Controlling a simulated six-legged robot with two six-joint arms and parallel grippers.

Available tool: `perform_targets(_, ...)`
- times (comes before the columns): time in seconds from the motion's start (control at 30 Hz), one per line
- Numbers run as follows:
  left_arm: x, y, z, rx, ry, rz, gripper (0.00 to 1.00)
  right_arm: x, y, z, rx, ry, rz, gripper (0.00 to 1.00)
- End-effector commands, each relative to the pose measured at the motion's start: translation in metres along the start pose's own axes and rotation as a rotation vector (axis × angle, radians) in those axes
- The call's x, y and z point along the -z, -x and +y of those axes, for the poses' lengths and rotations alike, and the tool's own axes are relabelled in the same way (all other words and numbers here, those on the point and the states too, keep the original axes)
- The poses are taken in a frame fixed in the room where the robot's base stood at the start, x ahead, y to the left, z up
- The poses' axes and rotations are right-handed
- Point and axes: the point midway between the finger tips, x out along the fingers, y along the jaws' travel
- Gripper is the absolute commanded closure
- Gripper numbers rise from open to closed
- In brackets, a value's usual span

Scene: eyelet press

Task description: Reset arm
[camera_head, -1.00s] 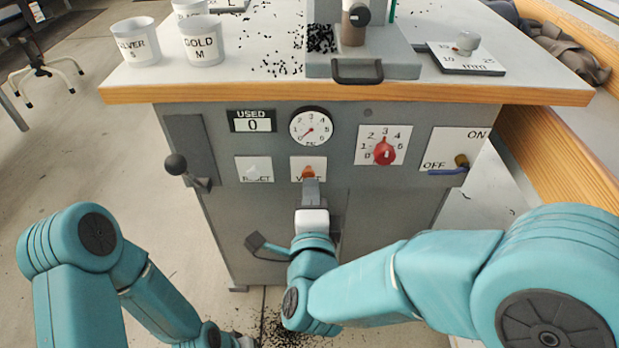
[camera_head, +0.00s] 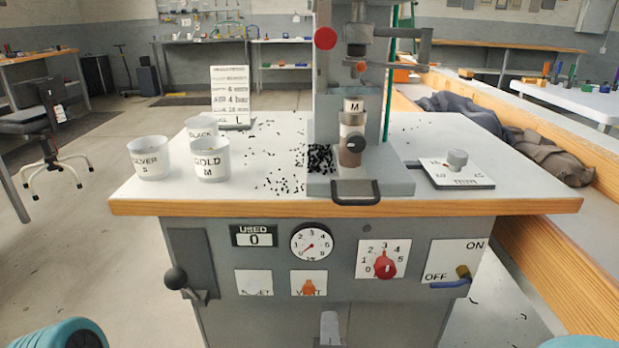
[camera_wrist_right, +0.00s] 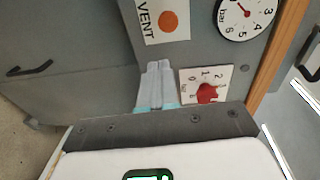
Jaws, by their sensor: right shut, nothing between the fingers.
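My right gripper (camera_head: 330,326) shows at the bottom of the head view, in front of the cabinet's lower front and below the VENT plate. In the right wrist view its fingers (camera_wrist_right: 156,84) are together with nothing between them. They look apart from the panel, pointing at the area near the orange VENT button (camera_wrist_right: 168,20) and the red dial knob (camera_wrist_right: 207,93). The rest of the right arm is mostly out of the head view. Only a teal part of my left arm shows at the lower left; its gripper is out of view.
The press cabinet's front carries a RESET plate (camera_head: 254,283), a gauge (camera_head: 311,243), a red knob (camera_head: 385,266), an ON/OFF lever (camera_head: 462,272) and a black-knobbed lever (camera_head: 176,279). The worktop (camera_head: 270,160) holds cups, the press (camera_head: 352,150) and scattered black bits.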

Motion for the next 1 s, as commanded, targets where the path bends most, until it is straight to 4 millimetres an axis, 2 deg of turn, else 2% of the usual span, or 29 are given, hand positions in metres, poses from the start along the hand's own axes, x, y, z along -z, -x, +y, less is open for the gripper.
perform_targets(0.1, 0.0, 0.0, 0.0, 0.0, 0.0, 0.0, 1.0, 0.067, -0.029, 0.053, -0.116, 0.033, 0.158, 1.0)
perform_targets(0.17, 0.0, 0.0, 0.0, 0.0, 0.0, 0.0, 1.0, 0.102, -0.038, 0.091, -0.201, 0.054, 0.211, 1.0)
perform_targets(0.2, 0.0, 0.0, 0.0, 0.0, 0.0, 0.0, 1.0, 0.12, -0.041, 0.119, -0.276, 0.078, 0.219, 1.0)
perform_targets(0.27, 0.0, 0.0, 0.0, 0.0, 0.0, 0.0, 1.0, 0.142, -0.039, 0.163, -0.401, 0.127, 0.204, 1.0)
perform_targets(0.3, 0.0, 0.0, 0.0, 0.0, 0.0, 0.0, 1.0, 0.153, -0.034, 0.191, -0.49, 0.165, 0.175, 1.0)
perform_targets(0.4, 0.0, 0.0, 0.0, 0.0, 0.0, 0.0, 1.0, 0.166, -0.012, 0.255, -0.699, 0.266, 0.046, 1.0)
perform_targets(0.47, 0.0, 0.0, 0.0, 0.0, 0.0, 0.0, 1.0, 0.166, 0.006, 0.287, -0.806, 0.326, -0.063, 1.0)
perform_targets(0.5, 0.0, 0.0, 0.0, 0.0, 0.0, 0.0, 1.0, 0.164, 0.02, 0.305, -0.867, 0.366, -0.148, 1.0)
perform_targets(0.6, 0.0, 0.0, 0.0, 0.0, 0.0, 0.0, 1.0, 0.149, 0.056, 0.338, -0.98, 0.478, -0.403, 1.0)
perform_targets(0.73, 0.0, 0.0, 0.0, 0.0, 0.0, 0.0, 1.0, 0.116, 0.102, 0.355, -1.005, 0.676, -0.819, 1.0)
perform_targets(0.87, 0.0, 0.0, 0.0, 0.0, 0.0, 0.0, 1.0, 0.101, 0.137, 0.357, -0.946, 0.863, -1.161, 1.0)
perform_targets(0.93, -0.001, 0.025, 0.009, 0.0, 0.0, -0.002, 1.0, 0.101, 0.139, 0.331, -0.928, 0.895, -1.184, 1.0)
perform_targets(1.0, -0.001, 0.042, 0.016, 0.0, -0.003, -0.002, 1.0, 0.101, 0.141, 0.312, -0.93, 0.893, -1.183, 1.0)
